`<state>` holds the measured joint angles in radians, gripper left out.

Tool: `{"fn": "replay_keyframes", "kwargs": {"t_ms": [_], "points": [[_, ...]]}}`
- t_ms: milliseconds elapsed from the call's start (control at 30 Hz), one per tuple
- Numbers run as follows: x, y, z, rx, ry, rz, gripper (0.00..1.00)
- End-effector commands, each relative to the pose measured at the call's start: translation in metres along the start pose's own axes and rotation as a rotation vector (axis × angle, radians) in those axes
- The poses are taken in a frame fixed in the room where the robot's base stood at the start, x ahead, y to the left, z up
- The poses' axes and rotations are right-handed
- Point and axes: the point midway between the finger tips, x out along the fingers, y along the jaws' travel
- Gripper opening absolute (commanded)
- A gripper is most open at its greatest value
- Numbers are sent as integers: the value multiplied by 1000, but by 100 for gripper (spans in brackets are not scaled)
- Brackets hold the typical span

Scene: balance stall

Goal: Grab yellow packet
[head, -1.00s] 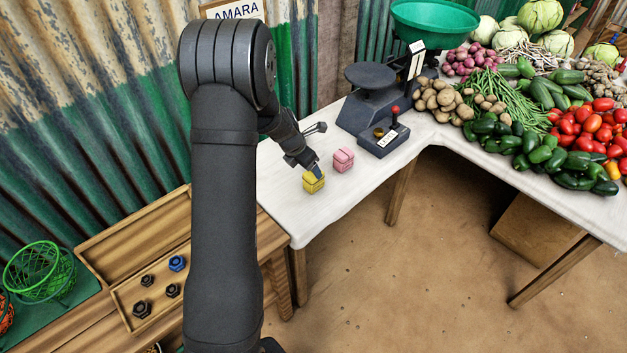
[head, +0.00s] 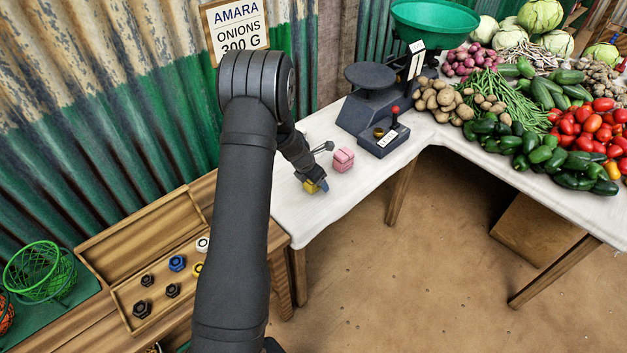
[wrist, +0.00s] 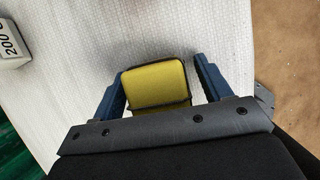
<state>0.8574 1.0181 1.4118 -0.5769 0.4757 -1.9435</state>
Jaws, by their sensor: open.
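The yellow packet (head: 311,187) is on the white tabletop (head: 340,206), mostly covered by my gripper in the head view. In the wrist view the yellow packet (wrist: 156,84) has a dark band around its edge and lies between my two blue fingers. My gripper (wrist: 160,85) is open, with one finger on each side of the packet. A small gap shows at the right finger; the left finger is very close, and I cannot tell if it touches. In the head view my gripper (head: 318,185) is low over the table.
A pink packet (head: 343,160) stands just right of my gripper. The dark scale (head: 372,105) with a green pan (head: 434,20) is farther back right, near heaped vegetables. A wooden tray (head: 130,302) of weights is at left. A grey block (wrist: 12,48) shows in the wrist view.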

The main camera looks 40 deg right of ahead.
Motion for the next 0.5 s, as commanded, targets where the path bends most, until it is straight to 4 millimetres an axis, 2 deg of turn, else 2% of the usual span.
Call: {"fn": "replay_keyframes", "kwargs": {"t_ms": [100, 367, 500], "points": [[0, 0, 0, 0, 0, 0, 69], [0, 0, 0, -1, 0, 0, 18], [-1, 0, 0, 0, 0, 0, 17]]}}
